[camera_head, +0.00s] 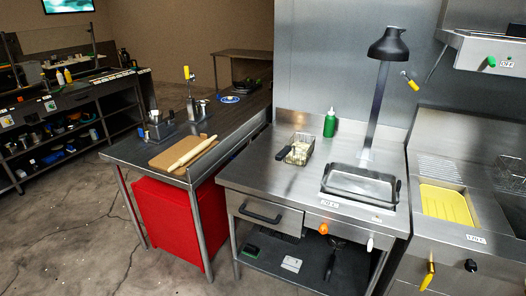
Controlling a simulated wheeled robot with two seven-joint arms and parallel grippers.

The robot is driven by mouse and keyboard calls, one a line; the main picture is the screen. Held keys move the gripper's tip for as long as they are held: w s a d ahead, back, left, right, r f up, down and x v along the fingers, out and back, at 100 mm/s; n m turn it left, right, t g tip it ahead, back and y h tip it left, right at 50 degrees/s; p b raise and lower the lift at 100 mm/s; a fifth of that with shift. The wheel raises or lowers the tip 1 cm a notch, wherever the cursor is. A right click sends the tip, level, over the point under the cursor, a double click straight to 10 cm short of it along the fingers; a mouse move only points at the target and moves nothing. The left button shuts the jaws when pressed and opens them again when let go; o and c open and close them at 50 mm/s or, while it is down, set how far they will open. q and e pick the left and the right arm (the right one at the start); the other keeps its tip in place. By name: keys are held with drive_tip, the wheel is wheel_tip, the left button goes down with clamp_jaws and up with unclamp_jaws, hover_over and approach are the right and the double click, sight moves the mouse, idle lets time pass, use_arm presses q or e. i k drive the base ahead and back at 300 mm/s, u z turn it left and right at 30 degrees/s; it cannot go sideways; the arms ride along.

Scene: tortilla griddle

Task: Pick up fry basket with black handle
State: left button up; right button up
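A small wire fry basket (299,150) stands on the steel counter, left of the sunken pan and in front of the wall. It holds pale food that looks like fries. Its black handle (283,153) sticks out toward the lower left, over the counter top. Neither of my grippers shows in the head view. A second dark wire basket (511,172) is partly visible at the right edge, at the fryer.
The steel counter (262,168) is bare left of the basket. A green bottle (330,124) stands behind it. A black heat lamp (388,45) rises above the sunken pan (360,184). A yellow fryer tray (447,204) lies right. A rolling pin (192,154) lies on the left table.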

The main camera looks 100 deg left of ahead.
sight(297, 153)
drive_tip(key=u, duration=3.1)
